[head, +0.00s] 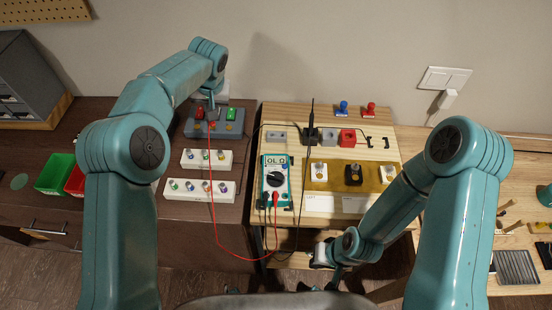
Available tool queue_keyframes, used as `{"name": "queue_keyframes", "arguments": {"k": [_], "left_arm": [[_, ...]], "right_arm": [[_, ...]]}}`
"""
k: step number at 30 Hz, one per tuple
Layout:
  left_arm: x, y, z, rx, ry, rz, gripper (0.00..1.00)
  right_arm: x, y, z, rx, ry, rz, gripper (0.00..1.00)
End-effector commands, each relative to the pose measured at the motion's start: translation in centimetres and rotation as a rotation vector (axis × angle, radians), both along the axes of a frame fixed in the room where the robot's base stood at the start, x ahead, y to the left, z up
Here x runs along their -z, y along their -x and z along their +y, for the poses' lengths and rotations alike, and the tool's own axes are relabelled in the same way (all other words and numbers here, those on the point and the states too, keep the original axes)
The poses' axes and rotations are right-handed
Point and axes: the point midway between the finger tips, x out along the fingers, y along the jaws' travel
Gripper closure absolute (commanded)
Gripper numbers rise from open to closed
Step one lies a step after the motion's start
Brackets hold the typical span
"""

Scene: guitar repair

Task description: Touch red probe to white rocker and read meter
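The meter (274,181) stands on the light wooden bench, and its display reads OL Ω. Its red lead (213,205) loops left and runs up to my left gripper (211,112), which appears shut on the red probe; the probe itself is mostly hidden. This gripper is above a blue-grey block at the left, well away from the rockers. White rockers (319,170) and (388,172) sit on a mustard plate (336,180), either side of a black rocker (353,172). My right gripper (326,256) is low at the bench's front edge; its fingers are unclear.
The black probe (312,116) stands upright in a dark holder beside a red block (347,138). The blue-grey block (203,130) has red and green caps. White strips with several knobs (200,190) lie left. Green (54,174) and red bins are far left.

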Motion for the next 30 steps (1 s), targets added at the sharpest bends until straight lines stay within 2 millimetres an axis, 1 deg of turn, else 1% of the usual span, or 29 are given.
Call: {"name": "queue_keyframes", "arguments": {"k": [2,5,20,23,30], "left_arm": [[-0.1,0.1,0.0,0.000,0.000,0.003,1.00],[-0.8,0.0,0.0,0.000,0.000,0.002,1.00],[-5.9,0.0,0.0,0.001,0.000,0.000,1.00],[-6.1,0.0,0.0,0.001,0.000,0.001,1.00],[-6.0,0.0,0.0,0.000,0.000,0.001,1.00]], "right_arm": [[-0.2,0.0,0.0,0.000,0.000,0.000,1.00],[-0.8,0.0,0.0,0.000,0.000,0.000,1.00],[-4.7,0.0,0.0,0.000,0.000,0.000,1.00],[-4.9,0.0,0.0,0.000,0.000,0.000,1.00],[-4.7,0.0,0.0,0.000,0.000,0.000,1.00]]}}
